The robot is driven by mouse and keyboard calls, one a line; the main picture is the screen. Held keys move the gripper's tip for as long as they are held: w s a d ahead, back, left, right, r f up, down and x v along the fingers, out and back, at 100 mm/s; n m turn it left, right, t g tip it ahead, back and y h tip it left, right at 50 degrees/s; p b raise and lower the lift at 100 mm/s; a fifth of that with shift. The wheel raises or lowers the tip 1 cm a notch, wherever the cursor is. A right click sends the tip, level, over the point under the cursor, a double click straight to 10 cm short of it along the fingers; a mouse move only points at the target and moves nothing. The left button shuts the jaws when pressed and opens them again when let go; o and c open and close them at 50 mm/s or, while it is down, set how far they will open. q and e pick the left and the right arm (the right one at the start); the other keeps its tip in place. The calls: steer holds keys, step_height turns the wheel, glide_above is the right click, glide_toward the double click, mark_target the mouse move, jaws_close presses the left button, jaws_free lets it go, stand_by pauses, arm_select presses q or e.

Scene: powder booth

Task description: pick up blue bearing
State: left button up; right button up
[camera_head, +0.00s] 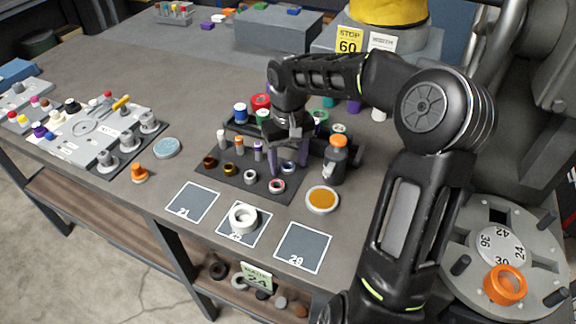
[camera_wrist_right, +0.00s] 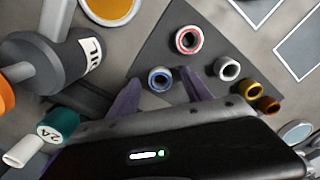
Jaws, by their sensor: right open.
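The blue bearing (camera_wrist_right: 160,79), a small ring with a blue band and dark bore, stands on the dark mat in the right wrist view. My left gripper is not in view.
Near it are a red-banded bearing (camera_wrist_right: 188,40), a white one (camera_wrist_right: 227,68), a yellow one (camera_wrist_right: 251,90) and a brown one (camera_wrist_right: 270,106). The oil bottle (camera_head: 335,165) stands close right of the gripper, with an amber dish (camera_head: 322,199) in front. A white ring (camera_head: 243,218) sits on a numbered square.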

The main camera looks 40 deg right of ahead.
steer(key=shift+c, duration=0.5)
jaws_close()
stand_by(0.5)
